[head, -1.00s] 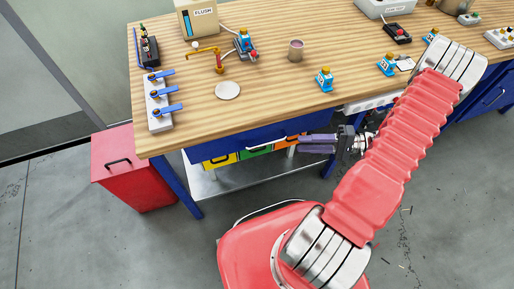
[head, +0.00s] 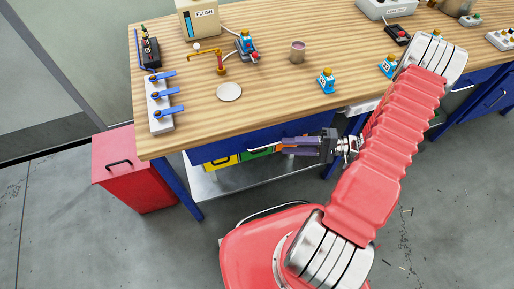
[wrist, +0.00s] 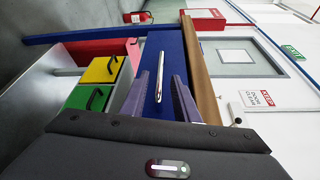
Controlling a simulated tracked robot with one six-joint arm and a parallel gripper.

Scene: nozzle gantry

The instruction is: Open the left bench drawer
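The left bench drawer shows as a blue front (head: 232,147) under the left part of the wooden bench top in the head view. In the wrist view the blue drawer front (wrist: 172,45) stands ahead, with a silver bar handle (wrist: 159,68) on it. My gripper (head: 282,146) is in front of the drawer, below the bench edge. In the wrist view its two purple fingers (wrist: 160,92) are apart, one on each side of the handle's line. I cannot tell whether they touch it. The drawer looks closed.
The bench top (head: 285,95) carries a white disc, a cup and several small fittings. Yellow (wrist: 103,69) and green (wrist: 88,97) bins sit below the drawer. A red cabinet (head: 130,170) stands left of the bench. The floor in front is mostly clear.

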